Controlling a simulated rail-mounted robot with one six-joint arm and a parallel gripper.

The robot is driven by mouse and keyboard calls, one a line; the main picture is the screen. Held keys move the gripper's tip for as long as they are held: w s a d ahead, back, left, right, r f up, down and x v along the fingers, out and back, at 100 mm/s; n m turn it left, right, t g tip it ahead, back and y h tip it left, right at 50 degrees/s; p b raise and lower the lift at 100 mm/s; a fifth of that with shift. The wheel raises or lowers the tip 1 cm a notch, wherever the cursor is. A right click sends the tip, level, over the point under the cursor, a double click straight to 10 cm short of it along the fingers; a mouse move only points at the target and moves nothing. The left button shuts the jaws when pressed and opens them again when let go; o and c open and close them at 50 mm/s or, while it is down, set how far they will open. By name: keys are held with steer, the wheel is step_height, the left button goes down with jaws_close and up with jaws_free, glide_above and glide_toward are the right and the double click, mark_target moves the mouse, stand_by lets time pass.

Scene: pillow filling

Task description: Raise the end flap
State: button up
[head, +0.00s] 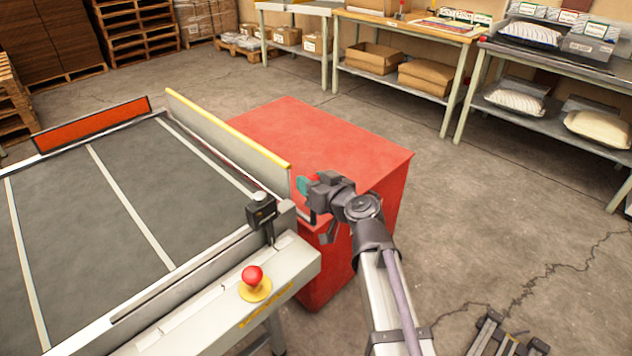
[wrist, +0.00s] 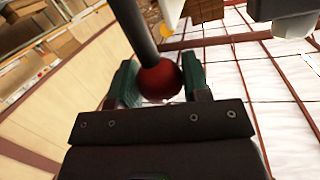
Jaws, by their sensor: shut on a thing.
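The end flap (head: 225,132) is a pale panel with a yellow top edge. In the head view it stands upright along the right end of the grey conveyor belt (head: 112,212). My gripper (head: 303,187) is at the near end of the flap, beside the conveyor's corner. In the wrist view its green fingers are shut on a red ball knob (wrist: 158,82) at the end of a dark rod (wrist: 132,30).
A large red box (head: 340,140) stands right behind the flap, close to my gripper. A red button (head: 252,275) and a black clamp-like part (head: 262,208) sit on the conveyor's near rail. Worktables (head: 400,25) stand at the back. The floor on the right is mostly clear.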

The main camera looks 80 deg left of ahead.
steer(key=o, duration=1.3)
steer(key=shift+s, duration=0.1)
steer(key=shift+d, duration=0.1)
steer(key=p+v, duration=0.2)
steer(key=v, duration=0.8)
steer(key=shift+d+r, duration=0.1)
steer(key=shift+d, duration=0.3)
